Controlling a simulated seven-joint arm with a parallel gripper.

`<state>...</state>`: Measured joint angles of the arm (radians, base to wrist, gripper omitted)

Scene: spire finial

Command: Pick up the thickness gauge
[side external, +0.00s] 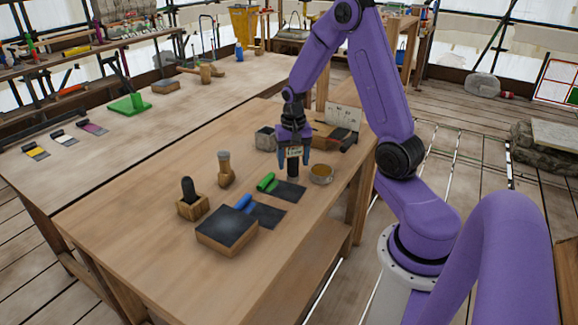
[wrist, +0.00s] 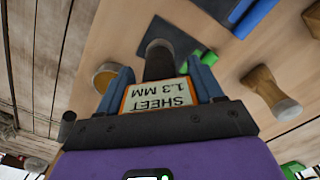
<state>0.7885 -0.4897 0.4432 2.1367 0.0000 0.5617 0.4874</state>
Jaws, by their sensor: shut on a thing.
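The thickness gauge (side external: 293,151) is between my gripper's two blue fingers, above the wooden table. In the wrist view it shows as a white label in an orange frame (wrist: 159,97), reading "SHEET 1.3 MM" upside down. My gripper (side external: 294,162) is shut on it; the fingers also show on both sides of the label in the wrist view (wrist: 161,78). A dark, round-ended piece (wrist: 159,58) juts out beyond the label; I cannot tell whether it is part of the gauge. The gap between it and the table is hard to judge.
A round tan cup (side external: 321,174) stands just right of my gripper. A green-handled tool (side external: 267,182) lies to the left by a dark sheet (side external: 290,192).

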